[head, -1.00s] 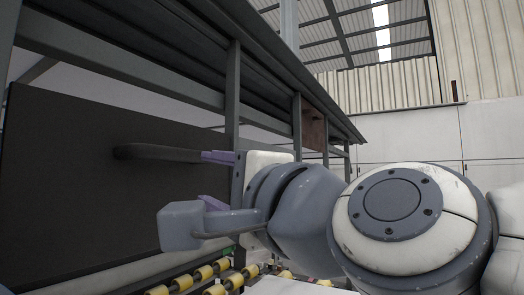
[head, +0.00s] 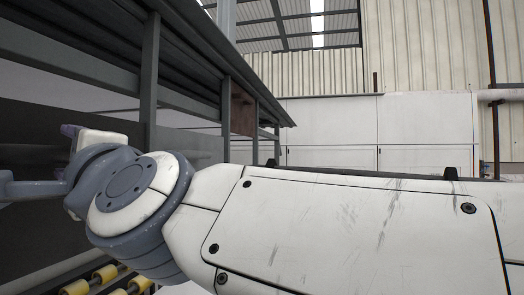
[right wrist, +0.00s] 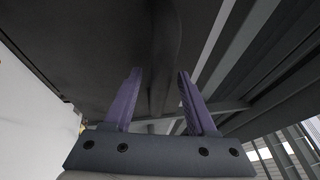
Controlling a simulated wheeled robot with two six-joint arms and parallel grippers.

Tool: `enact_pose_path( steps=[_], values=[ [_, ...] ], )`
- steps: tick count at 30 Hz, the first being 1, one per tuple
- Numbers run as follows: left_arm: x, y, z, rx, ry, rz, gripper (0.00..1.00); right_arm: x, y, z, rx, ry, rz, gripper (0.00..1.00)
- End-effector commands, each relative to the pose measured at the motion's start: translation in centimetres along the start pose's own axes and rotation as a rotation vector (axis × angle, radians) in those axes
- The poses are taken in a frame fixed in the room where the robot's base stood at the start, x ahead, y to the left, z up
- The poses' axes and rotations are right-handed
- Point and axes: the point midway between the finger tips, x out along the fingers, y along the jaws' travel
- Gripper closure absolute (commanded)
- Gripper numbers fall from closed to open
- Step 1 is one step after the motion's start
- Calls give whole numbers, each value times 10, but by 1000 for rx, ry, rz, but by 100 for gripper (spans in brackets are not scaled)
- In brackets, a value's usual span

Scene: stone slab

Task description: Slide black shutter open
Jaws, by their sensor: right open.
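The black shutter (head: 30,235) is a flat dark panel at the left of the head view, partly hidden behind my right arm. It fills the background of the right wrist view (right wrist: 95,40). A dark bar handle (right wrist: 164,50) stands out from it in the right wrist view. My right gripper (right wrist: 158,75) has two purple fingers spread apart, with the handle in line with the gap between them. Whether either finger touches the handle, I cannot tell. In the head view the fingers are mostly hidden by the wrist. My left gripper is not in view.
A grey metal frame with a post (head: 150,70) and an overhead beam runs along the panel. Yellow rollers (head: 105,275) lie below the wrist. White cabinets (head: 330,125) stand at the back. My right forearm covers the lower right.

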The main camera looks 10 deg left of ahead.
Motion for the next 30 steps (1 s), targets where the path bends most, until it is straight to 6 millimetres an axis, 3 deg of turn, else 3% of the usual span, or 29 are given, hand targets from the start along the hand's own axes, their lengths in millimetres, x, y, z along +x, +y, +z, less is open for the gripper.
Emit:
enact_pose_path(
  steps=[4,8,9,30],
  values=[
    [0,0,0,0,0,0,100,0,0,1,0,-1,0,47],
    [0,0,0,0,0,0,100,0,0,0,0,-1,0,97],
    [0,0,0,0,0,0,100,0,0,0,0,0,0,100],
    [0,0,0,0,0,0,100,-1,1,0,-1,0,2,100]
  ],
)
